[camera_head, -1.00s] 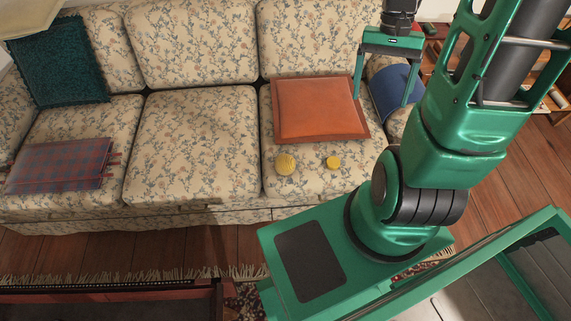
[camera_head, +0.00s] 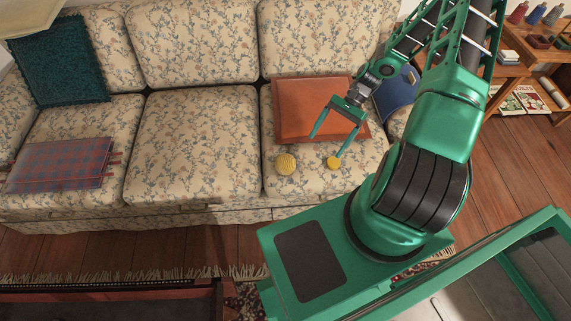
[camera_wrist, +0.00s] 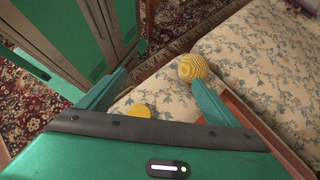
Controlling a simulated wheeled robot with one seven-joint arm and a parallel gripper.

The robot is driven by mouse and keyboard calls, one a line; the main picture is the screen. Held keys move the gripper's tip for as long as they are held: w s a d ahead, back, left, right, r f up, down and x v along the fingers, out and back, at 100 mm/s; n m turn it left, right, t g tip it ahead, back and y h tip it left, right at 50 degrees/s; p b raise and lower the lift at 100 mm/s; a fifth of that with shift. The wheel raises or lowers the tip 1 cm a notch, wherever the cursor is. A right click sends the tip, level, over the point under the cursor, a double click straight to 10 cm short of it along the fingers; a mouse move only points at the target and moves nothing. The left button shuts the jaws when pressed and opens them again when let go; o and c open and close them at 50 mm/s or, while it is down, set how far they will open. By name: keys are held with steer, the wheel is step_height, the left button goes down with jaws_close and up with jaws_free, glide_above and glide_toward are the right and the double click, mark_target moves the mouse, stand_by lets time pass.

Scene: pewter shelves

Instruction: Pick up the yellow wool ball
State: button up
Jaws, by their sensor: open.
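A round yellow ball with wound ridges, which looks like the wool ball (camera_head: 285,163), rests near the front of the sofa's right seat cushion. It also shows in the wrist view (camera_wrist: 193,67), beyond the right finger's tip. A smaller yellow object (camera_head: 333,162) lies to its right on the same cushion. In the wrist view this smaller object (camera_wrist: 140,111) shows between the fingers, partly hidden by my gripper's body. My gripper (camera_head: 326,144) is open and empty, its fingers pointing down over the cushion, close to the smaller object and right of the ball.
An orange cushion (camera_head: 292,112) lies behind the yellow objects, partly under my gripper. A blue cushion (camera_head: 396,92) stands by the right armrest. The middle seat (camera_head: 190,140) is clear.

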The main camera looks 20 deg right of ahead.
mark_target(277, 168)
steer(key=w+a+f+m+t+y, duration=0.1)
steer(key=a+f, duration=0.1)
steer(key=w+a+f+m+t+y, duration=0.1)
steer(key=a+f+y, duration=0.1)
steer(key=a+f, duration=0.1)
steer(key=w+a+f+m+y, duration=0.1)
steer(key=a+f, duration=0.1)
steer(key=f, duration=0.1)
steer(key=shift+w+a+f+m+t, duration=0.25)
steer(key=shift+w+m+t, duration=0.1)
steer(key=shift+m+t, duration=0.05)
steer(key=shift+w+a+f+y, duration=0.2)
steer(key=shift+a+f+y, duration=0.15)
steer(key=shift+a, duration=0.1)
steer(key=shift+m, duration=0.3)
steer(key=x, duration=1)
steer(key=shift+w+a+f, duration=0.1)
steer(key=shift+a+f, duration=0.1)
steer(key=shift+a, duration=0.05)
steer(key=c, duration=1.2)
